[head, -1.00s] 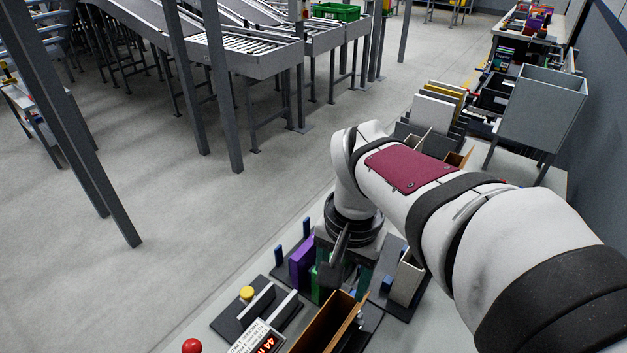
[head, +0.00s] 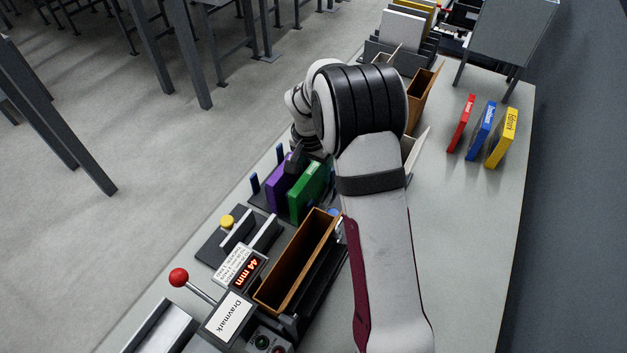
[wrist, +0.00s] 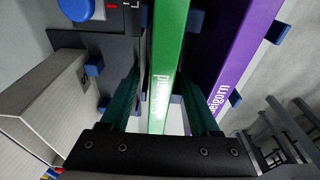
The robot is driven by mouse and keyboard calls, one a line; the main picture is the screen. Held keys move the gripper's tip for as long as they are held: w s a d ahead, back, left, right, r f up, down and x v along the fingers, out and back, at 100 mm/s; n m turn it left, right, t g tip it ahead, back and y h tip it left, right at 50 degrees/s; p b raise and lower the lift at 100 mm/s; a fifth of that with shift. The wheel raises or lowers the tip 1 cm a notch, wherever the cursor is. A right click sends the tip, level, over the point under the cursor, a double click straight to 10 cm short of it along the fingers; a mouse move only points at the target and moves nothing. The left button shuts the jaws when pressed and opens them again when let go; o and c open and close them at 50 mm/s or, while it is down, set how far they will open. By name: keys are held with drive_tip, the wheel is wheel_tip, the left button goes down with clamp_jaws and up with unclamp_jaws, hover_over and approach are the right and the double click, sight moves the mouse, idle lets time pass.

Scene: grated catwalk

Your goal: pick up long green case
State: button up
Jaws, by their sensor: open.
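The long green case (head: 309,190) stands on edge in a dark rack beside a purple case (head: 280,184). In the wrist view the green case (wrist: 171,45) runs down the middle, with white lettering on its spine. My gripper (wrist: 158,78) is open, with one finger on each side of the green case's spine and a gap to the case. How deep the fingers reach beside it I cannot tell. In the head view only a dark part of the gripper (head: 295,158) shows at the cases' far end; my arm hides the rest.
The purple case (wrist: 238,55) is close to my right finger in the wrist view. Blue posts (wrist: 94,70) and a pale box (wrist: 40,108) stand nearby. An open brown box (head: 296,262) is in front. Red, blue and yellow cases (head: 486,135) stand at right.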

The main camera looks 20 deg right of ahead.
drive_tip(key=shift+w+f, duration=0.1)
drive_tip(key=shift+f, duration=0.65)
clamp_jaws()
drive_tip(key=shift+r, duration=0.1)
wheel_tip(320, 180, up, 9)
drive_tip(key=shift+r, duration=0.1)
drive_tip(key=s+a+r, duration=0.2)
drive_tip(key=r, duration=0.1)
drive_tip(key=shift+s+a+r, duration=0.1)
drive_tip(key=shift+s+r, duration=0.1)
drive_tip(key=shift+s, duration=0.1)
drive_tip(key=s+a+r, duration=0.2)
drive_tip(key=s+a, duration=0.1)
drive_tip(key=s, duration=0.6)
drive_tip(key=s+a+r, duration=0.1)
drive_tip(key=s+a, duration=0.2)
drive_tip(key=s, duration=0.6)
drive_tip(key=shift+s+a+r, duration=0.25)
drive_tip(key=shift+a+r, duration=0.05)
drive_tip(key=shift+r, duration=0.1)
